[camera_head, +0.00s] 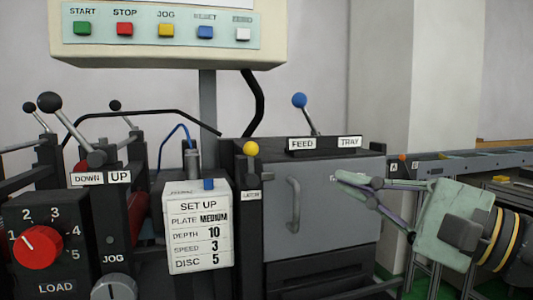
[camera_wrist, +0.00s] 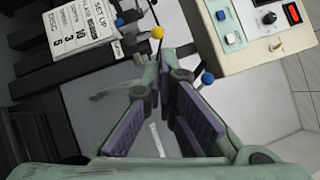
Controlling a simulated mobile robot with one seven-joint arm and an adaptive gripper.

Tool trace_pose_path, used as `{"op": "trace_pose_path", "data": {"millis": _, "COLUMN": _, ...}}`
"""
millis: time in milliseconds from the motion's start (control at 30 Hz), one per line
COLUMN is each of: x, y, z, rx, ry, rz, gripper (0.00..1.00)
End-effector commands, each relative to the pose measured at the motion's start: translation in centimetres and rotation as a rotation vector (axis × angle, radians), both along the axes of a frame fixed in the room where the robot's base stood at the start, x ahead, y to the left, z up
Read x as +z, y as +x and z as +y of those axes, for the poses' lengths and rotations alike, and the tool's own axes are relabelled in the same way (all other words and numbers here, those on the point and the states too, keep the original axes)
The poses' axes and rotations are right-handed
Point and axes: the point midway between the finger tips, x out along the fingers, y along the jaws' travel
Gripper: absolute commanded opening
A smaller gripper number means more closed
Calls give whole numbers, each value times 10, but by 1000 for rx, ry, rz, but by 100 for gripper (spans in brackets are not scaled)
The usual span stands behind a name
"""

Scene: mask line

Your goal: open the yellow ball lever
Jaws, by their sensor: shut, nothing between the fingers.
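The yellow ball (camera_head: 251,148) tops a short lever on a dark upright post at the left edge of the grey machine door. A small label, apparently "LATCH", is below it. In the wrist view the yellow ball (camera_wrist: 157,32) shows just beyond my fingertips. My gripper (camera_head: 340,178) is to the right of the ball, in front of the door's upper right part, fingers pointing left. It is shut and empty, apart from the ball. In the wrist view my gripper's (camera_wrist: 165,62) fingers converge towards the tips.
The grey door has a vertical handle (camera_head: 293,203) between ball and gripper. A blue ball lever (camera_head: 299,101) rises behind the FEED/TRAY labels. The SET UP card (camera_head: 199,228) stands left of the post. A button panel (camera_head: 165,28) overhangs above. A conveyor (camera_head: 455,162) runs at right.

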Motion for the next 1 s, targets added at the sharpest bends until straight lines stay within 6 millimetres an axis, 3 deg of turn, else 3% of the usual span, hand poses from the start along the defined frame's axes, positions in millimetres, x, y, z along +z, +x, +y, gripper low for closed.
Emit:
{"op": "trace_pose_path", "data": {"millis": 367, "x": 5, "y": 9, "z": 12, "rx": 2, "ry": -2, "rz": 2, "gripper": 0}}
{"op": "trace_pose_path", "data": {"millis": 800, "x": 24, "y": 63, "z": 81, "rx": 4, "ry": -1, "rz": 1, "gripper": 0}}
{"op": "trace_pose_path", "data": {"millis": 1000, "x": 28, "y": 79, "z": 102, "rx": 3, "ry": 0, "rz": 2, "gripper": 0}}
